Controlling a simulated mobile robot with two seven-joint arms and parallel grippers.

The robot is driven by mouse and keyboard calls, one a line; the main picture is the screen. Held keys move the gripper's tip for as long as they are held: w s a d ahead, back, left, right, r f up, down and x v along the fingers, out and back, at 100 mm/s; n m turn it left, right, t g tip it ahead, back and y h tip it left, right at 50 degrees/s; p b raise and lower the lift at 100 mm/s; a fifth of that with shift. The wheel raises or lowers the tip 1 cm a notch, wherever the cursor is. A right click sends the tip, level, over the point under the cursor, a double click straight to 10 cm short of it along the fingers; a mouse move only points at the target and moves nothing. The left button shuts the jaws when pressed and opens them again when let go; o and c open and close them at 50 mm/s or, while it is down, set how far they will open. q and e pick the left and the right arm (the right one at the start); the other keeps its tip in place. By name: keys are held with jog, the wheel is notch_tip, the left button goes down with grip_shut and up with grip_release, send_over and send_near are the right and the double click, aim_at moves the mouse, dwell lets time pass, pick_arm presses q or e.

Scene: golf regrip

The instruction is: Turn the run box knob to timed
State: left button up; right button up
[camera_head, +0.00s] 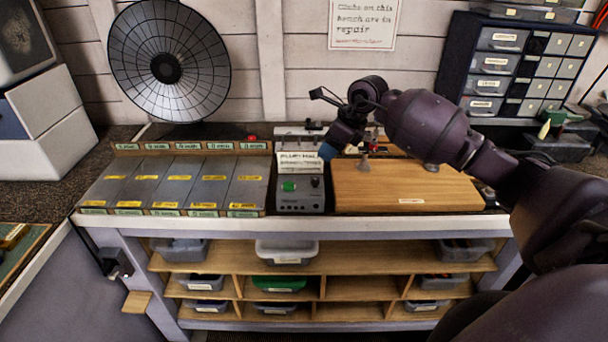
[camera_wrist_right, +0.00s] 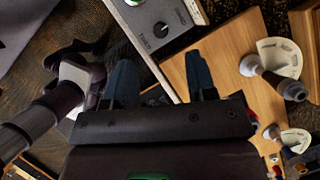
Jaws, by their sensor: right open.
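The run box (camera_head: 300,204) is a small grey box at the middle of the bench, with a green button (camera_head: 289,186) on its left. Its dark round knob (camera_head: 315,182) is on the right of the face. In the right wrist view the knob (camera_wrist_right: 161,30) shows a light pointer mark, with small lettering around it; I cannot tell its setting surely. My right gripper (camera_head: 327,152) is above and behind the box's right side. In the wrist view its two blue fingers (camera_wrist_right: 162,82) are apart and empty, short of the knob. My left gripper is not in view.
A wooden board (camera_head: 405,190) lies right of the box. Grey labelled slots (camera_head: 165,185) lie left. A round dark mesh dish (camera_head: 168,68) and a drawer cabinet (camera_head: 525,65) stand behind. Shelves with bins (camera_head: 286,252) are below the bench.

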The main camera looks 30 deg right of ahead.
aim_at(316, 181)
jog(key=shift+g, duration=0.3)
jog(key=x, duration=0.3)
jog(key=p+x, duration=0.1)
jog(key=x, duration=0.3)
jog(key=s+x, duration=0.1)
jog(key=x, duration=0.2)
jog(key=shift+w+d+f+p, duration=0.1)
jog(key=shift+d+f+p, duration=0.15)
jog(key=shift+f+p, duration=0.25)
jog(key=shift+f, duration=0.1)
jog(key=c, duration=0.9)
